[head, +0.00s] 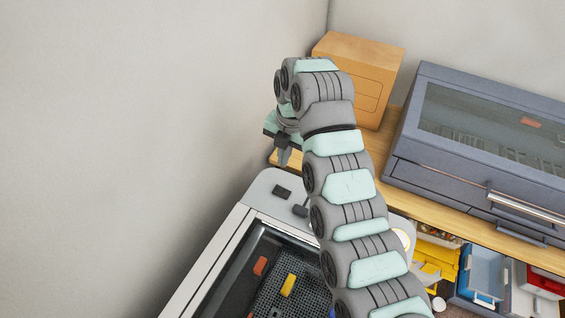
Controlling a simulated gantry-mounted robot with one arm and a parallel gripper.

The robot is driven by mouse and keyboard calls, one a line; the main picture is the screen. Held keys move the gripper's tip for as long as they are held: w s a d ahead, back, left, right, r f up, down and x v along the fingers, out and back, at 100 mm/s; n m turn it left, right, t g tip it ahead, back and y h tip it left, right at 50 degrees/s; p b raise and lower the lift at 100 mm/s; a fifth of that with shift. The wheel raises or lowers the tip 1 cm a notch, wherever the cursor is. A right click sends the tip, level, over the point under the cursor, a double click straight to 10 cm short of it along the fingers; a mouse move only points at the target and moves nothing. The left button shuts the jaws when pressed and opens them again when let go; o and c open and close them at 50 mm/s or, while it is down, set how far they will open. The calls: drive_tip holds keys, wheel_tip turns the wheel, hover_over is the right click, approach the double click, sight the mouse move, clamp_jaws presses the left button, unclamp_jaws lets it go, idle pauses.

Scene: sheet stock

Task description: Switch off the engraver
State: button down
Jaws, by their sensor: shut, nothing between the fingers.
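A light grey machine (262,188) with a dark framed bed stands at the lower left and looks like the engraver. Its perforated bed shows an orange piece and a yellow piece. On its rear panel are a small black rectangular control (282,191) and a second dark control (301,210), partly covered by my arm. Whether either is on or off cannot be told. My gripper (283,158) points down, shut and empty, above the rear panel near the black control. It appears apart from the panel. My arm hides the machine's right side.
A blue-grey cabinet (440,175) with a windowed lid and front handle stands on a wooden shelf (480,231) at the right. An orange-brown box (362,62) stands behind my arm. Blue (483,272) and yellow (436,255) bins sit below the shelf. A bare wall is close at left.

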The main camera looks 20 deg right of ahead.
sight(279, 188)
drive_tip(key=f+p, duration=0.1)
drive_tip(key=f, duration=0.3)
drive_tip(key=f+p, duration=0.1)
drive_tip(key=f, duration=0.3)
drive_tip(key=w+a+f+p, duration=0.1)
drive_tip(key=f, duration=0.3)
drive_tip(key=shift+w+f+p, duration=0.1)
drive_tip(key=shift+f+p, duration=0.1)
drive_tip(key=shift+p, duration=0.15)
drive_tip(key=shift+d+f, duration=0.1)
drive_tip(key=shift+f, duration=0.05)
